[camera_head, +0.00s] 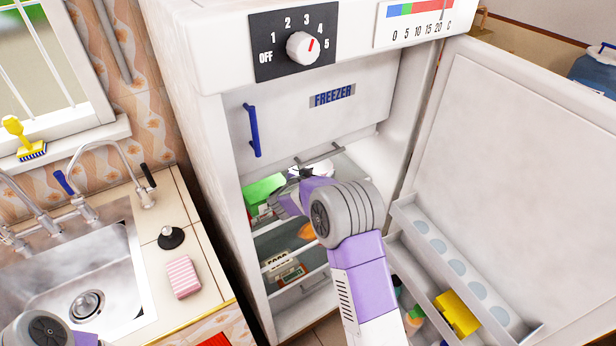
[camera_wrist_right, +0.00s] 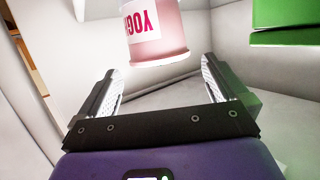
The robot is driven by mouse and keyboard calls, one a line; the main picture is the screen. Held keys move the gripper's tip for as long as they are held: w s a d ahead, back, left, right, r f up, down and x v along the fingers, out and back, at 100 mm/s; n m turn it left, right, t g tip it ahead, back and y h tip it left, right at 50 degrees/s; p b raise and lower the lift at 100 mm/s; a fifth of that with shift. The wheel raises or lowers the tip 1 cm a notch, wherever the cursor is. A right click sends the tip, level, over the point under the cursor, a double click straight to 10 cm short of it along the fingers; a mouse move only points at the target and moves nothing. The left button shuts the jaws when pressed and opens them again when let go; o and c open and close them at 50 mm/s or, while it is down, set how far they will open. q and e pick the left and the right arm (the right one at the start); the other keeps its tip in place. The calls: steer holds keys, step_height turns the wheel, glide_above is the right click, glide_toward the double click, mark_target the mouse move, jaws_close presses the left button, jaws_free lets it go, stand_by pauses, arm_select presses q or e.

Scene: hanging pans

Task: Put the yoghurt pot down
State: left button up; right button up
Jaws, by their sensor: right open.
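The yoghurt pot (camera_wrist_right: 156,38) is pink with a pale pink lid and red lettering. In the right wrist view it is just beyond the fingertips of my right gripper (camera_wrist_right: 162,72), between the lines of the two fingers. The fingers are open and there is a gap on each side of the pot. In the head view my right gripper (camera_head: 300,178) is inside the open fridge, on the upper shelf level below the freezer compartment. The pot cannot be made out there. Only part of my left arm shows at the bottom left, and its gripper is out of view.
A green box (camera_head: 263,192) is on the fridge's left side; green also shows in the wrist view (camera_wrist_right: 285,18). The fridge door (camera_head: 500,150) stands open at right, its racks holding a yellow item (camera_head: 457,313). A food package (camera_head: 277,261) lies lower. The sink (camera_head: 75,285) is left.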

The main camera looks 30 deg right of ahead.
steer(key=v, duration=0.7)
steer(key=shift+p, duration=0.4)
